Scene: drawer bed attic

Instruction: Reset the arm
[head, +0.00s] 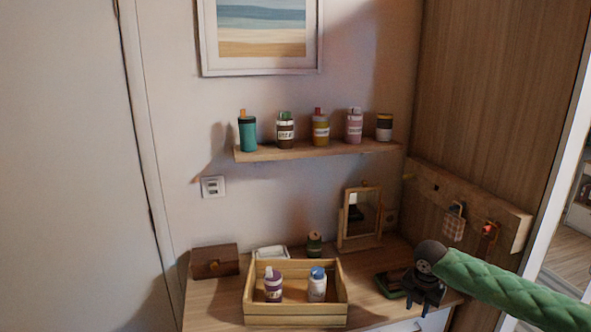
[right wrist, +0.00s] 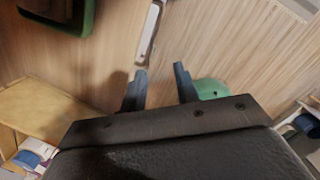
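My right arm (head: 510,292), in a green quilted sleeve, comes in from the right in the head view. My right gripper (head: 424,304) points down over the right front part of the wooden desk top (head: 215,290). In the right wrist view the two dark fingers of this gripper (right wrist: 160,78) stand apart with nothing between them. A dark green tray-like thing (head: 388,285) lies just left of the gripper in the head view. My left arm and left gripper are not in view.
A wooden crate (head: 296,321) holding two bottles stands left of the gripper. Behind are a small wooden box (head: 215,262), a framed mirror (head: 361,222) and a wall shelf (head: 310,151) with several bottles. A hook board (head: 480,205) is on the right wall.

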